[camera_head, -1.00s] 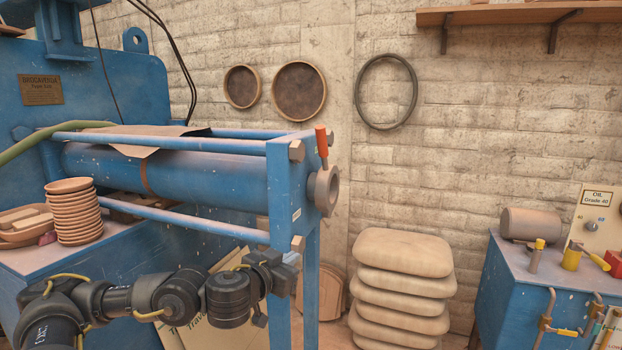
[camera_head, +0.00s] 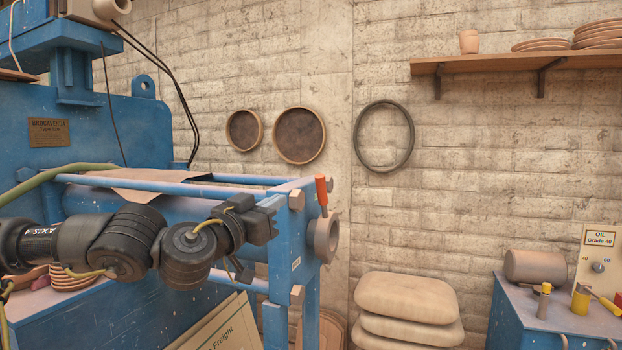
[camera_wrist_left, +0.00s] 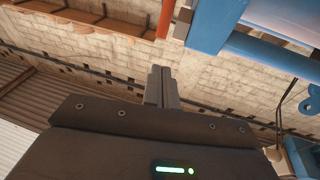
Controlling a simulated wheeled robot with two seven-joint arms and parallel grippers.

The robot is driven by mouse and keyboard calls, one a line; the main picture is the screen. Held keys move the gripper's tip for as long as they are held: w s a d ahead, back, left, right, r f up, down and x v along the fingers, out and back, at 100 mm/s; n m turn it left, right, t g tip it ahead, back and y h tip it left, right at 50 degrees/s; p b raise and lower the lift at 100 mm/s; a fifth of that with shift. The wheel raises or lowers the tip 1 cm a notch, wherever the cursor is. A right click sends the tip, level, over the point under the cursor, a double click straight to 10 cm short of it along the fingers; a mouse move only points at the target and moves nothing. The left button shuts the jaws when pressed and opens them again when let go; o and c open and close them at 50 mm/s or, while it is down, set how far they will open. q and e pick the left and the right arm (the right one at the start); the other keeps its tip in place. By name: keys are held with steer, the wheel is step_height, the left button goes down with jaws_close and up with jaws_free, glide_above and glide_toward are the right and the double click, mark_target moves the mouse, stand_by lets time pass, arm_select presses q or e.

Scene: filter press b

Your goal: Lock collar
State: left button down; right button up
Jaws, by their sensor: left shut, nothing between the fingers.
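The grey collar (camera_head: 325,238) sits on the right end of the blue press frame in the head view. Its lever with an orange-red handle (camera_head: 321,190) stands about upright, leaning slightly left at the top. The handle also shows at the top of the left wrist view (camera_wrist_left: 165,18), beyond the fingertips. My left gripper (camera_head: 268,222) is in front of the press's end plate, left of the collar and apart from the lever. Its fingers (camera_wrist_left: 161,86) are shut with nothing between them. My left arm hides part of the press cylinder. My right gripper is out of view.
Blue tie bars (camera_head: 140,187) and an end plate (camera_head: 285,240) lie close to my left arm. A stack of pale sacks (camera_head: 405,297) stands right of the press. A blue bench (camera_head: 540,320) is at far right. The wall space above the collar is clear.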

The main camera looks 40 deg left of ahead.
arm_select(q)
steer(key=shift+p+x, duration=0.9)
steer(key=shift+p, duration=0.85)
steer(key=p, duration=0.5)
glide_toward(316, 177)
steer(key=x, duration=0.6)
steer(key=shift+w+d+r, duration=0.15)
steer(key=shift+w, duration=0.25)
steer(key=shift+w, duration=0.1)
